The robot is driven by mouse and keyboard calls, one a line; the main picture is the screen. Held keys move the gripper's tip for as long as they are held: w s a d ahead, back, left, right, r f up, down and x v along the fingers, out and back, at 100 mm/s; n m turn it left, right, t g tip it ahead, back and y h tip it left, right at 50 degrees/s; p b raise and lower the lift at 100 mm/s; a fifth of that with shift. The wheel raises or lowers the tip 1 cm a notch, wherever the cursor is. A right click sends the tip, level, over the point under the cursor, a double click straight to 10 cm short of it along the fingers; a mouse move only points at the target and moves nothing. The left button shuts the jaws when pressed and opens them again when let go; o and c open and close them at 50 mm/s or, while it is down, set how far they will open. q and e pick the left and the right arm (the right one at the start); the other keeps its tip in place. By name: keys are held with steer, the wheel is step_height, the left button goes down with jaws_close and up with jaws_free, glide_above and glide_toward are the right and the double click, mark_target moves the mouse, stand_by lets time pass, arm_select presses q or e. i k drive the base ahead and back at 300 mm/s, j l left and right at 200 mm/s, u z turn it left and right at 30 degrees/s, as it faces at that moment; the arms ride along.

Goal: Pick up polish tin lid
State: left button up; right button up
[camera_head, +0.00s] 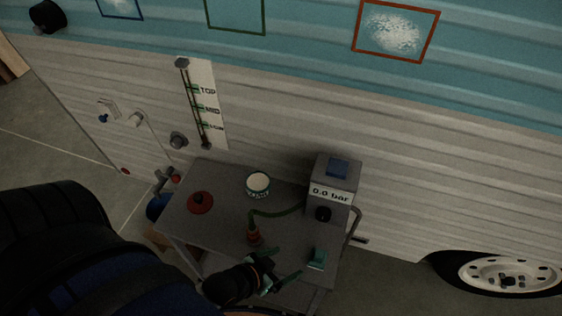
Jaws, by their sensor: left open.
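A round red lid (200,202) with a small raised knob lies at the left of the grey cart top; I take it for the polish tin lid. An open tin (258,184) with pale contents and a teal-marked label stands to its right, near the cart's back edge. My left gripper (288,263) is over the front of the cart, open and apparently empty. It is to the right of and nearer than the lid, well apart from it. My right gripper is not in view.
A grey box (335,185) reading "0.0 BAR" stands at the cart's right, with a green hose (277,213) running to an orange fitting (254,238). A small green item (317,258) sits front right. The camper wall (300,110) rises behind the cart (222,222).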

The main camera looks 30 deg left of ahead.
mark_target(199, 203)
steer(key=u, duration=1.3)
